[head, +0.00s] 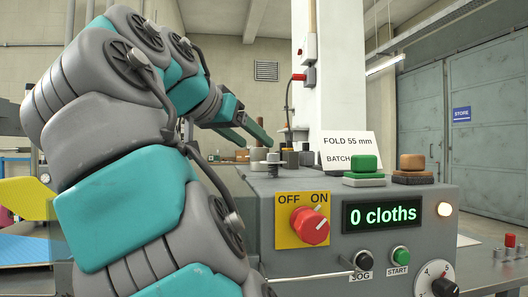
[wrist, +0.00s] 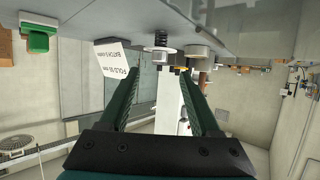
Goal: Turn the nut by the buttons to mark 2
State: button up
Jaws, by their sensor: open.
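A threaded post with a spring and a pale nut (wrist: 160,50) stands on the machine top in the wrist view, which appears upside down. No mark 2 is legible beside it. Several small round fittings (head: 273,158) stand at the left of the machine top in the head view; I cannot tell which is this nut. My gripper (head: 257,143) is open and empty above them. In the wrist view my gripper (wrist: 158,74) has its two green fingers apart, with the nut between and beyond the tips.
A white card (head: 346,150) stands by the fittings. Green (head: 363,165) and brown (head: 411,164) blocks sit farther right.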

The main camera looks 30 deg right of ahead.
aim_at(269, 164)
jog(key=b+x, duration=0.1)
jog(key=x, duration=0.6)
jog(key=shift+d, duration=0.25)
grip_shut()
dwell(0.3)
